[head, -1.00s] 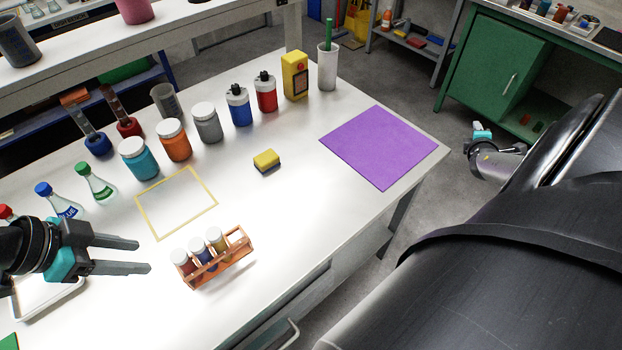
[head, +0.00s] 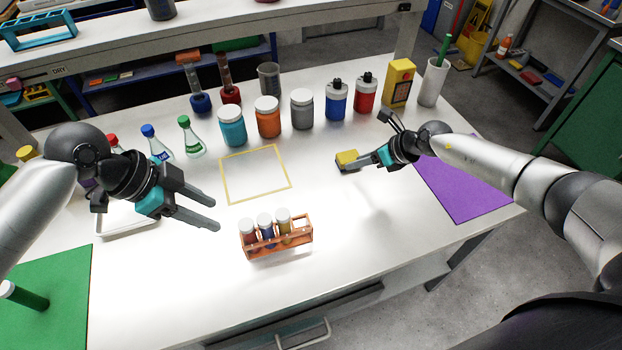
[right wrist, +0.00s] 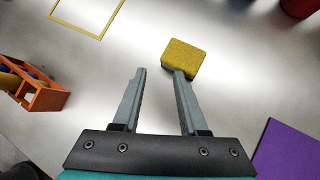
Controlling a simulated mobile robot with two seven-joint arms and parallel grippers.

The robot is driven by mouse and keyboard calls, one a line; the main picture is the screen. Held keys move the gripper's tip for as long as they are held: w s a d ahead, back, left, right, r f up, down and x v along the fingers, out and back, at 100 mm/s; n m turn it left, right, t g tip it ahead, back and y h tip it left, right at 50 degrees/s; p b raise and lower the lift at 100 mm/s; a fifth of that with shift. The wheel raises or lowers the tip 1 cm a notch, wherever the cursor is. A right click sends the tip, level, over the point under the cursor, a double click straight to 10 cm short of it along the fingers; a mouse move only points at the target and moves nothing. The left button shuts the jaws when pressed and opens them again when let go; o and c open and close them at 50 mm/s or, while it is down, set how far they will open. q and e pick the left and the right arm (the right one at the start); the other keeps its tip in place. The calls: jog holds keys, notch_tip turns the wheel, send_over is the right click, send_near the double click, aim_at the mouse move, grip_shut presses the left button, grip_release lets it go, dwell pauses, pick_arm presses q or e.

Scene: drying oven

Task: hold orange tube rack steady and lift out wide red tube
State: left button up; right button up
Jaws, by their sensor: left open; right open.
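The orange tube rack (head: 279,247) stands on the white table near its front, holding three white-capped tubes. The wide red tube (head: 248,232) is in the leftmost place, beside a blue tube (head: 267,230) and a yellowish tube (head: 285,226). In the right wrist view the rack (right wrist: 42,98) shows only partly, at the left edge. My left gripper (head: 215,215) is open and empty, up and left of the rack. My right gripper (head: 364,164) is open above the table, right of the rack; it also shows in the right wrist view (right wrist: 160,72) with nothing between its fingers.
A yellow sponge (head: 347,159) lies by my right fingertips. A yellow outlined square (head: 225,190) lies behind the rack. Jars and bottles, including an orange jar (head: 267,119), line the back. A purple mat (head: 470,200) lies right, a green mat (head: 60,300) left.

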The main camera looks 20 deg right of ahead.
jog(key=s+a+r+n+g+y, duration=0.1)
jog(key=a+r+n+g, duration=0.1)
jog(key=a+n, duration=0.5)
notch_tip(320, 180, up, 9)
jog(key=n+g+h, duration=0.5)
jog(key=n+h, duration=0.1)
jog(key=n, duration=1.9)
send_over(309, 220)
notch_tip(309, 220, down, 14)
jog(key=shift+f, duration=0.2)
grip_shut()
